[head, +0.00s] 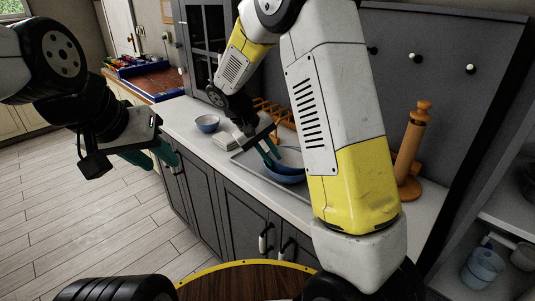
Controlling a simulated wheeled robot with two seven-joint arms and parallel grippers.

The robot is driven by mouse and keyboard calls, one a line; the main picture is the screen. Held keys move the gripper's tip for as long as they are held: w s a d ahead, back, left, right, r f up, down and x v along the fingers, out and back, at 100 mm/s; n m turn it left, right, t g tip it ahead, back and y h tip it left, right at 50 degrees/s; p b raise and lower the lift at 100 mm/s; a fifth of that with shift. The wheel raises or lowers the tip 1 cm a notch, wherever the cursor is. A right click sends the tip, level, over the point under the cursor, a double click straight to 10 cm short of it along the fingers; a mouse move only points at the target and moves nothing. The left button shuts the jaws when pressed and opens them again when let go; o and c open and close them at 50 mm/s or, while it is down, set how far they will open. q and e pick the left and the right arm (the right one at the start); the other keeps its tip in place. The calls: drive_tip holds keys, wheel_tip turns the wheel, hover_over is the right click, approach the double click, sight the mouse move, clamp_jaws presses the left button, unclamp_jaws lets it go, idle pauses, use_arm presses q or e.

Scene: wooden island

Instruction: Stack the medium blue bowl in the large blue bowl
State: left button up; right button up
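My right gripper (271,159) is at the left rim of a blue bowl (291,157) on the counter at centre. Its green fingers overlap that rim, and I cannot tell whether they are closed on it. A larger blue bowl (285,179) shows directly below, and the upper bowl appears to sit in or just over it. My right arm hides the right side of both bowls. My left gripper (152,160) is open and empty over the floor in front of the cabinets.
A small blue bowl (207,123) stands further left on the white counter (182,116). A wooden rack (276,112) is behind my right gripper. A wooden roll holder (411,150) stands at right. Blue cups (483,266) sit on a lower right shelf.

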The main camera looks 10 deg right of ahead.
drive_tip(key=v, duration=1)
drive_tip(key=s+d+r+m+t+y, duration=0.1)
drive_tip(key=s+d+r+t+y, duration=0.1)
drive_tip(key=s, duration=0.5)
drive_tip(key=s+d+r+m+t+y, duration=0.1)
drive_tip(key=s+d+r+y, duration=0.2)
drive_tip(key=s, duration=0.4)
drive_tip(key=s+d+r+m+t+y, duration=0.1)
drive_tip(key=s+d+r+t+y, duration=0.1)
drive_tip(key=s, duration=0.5)
drive_tip(key=shift+s+d+r+t+y, duration=0.3)
drive_tip(key=shift+d+y, duration=0.1)
drive_tip(key=shift+d, duration=0.45)
